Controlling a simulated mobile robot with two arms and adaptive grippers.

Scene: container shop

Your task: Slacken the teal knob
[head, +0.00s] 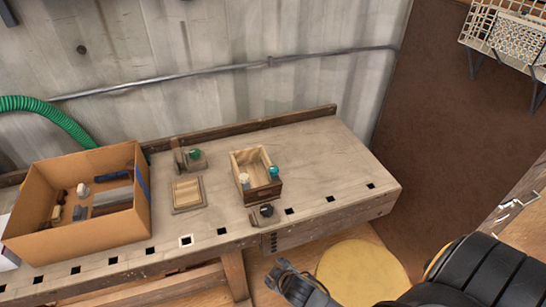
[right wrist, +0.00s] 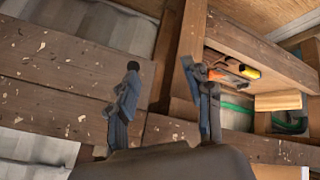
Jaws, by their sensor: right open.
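The teal knob (head: 274,171) stands on the right side of a small open wooden box (head: 262,192) on the workbench. A whitish knob (head: 244,178) is at the box's left side. My right gripper (head: 284,278) is below and in front of the bench edge in the head view, apart from the knob. In the right wrist view its two fingers (right wrist: 168,100) are spread with nothing between them. The teal knob does not show in the right wrist view. My left gripper is not in view.
A green knob on a wooden block (head: 195,154), a slatted wooden piece (head: 187,193) and a black knob (head: 266,210) are near the box. A cardboard box of tools (head: 75,230) stands left. The bench's right end is clear. A round stool (head: 362,272) is in front.

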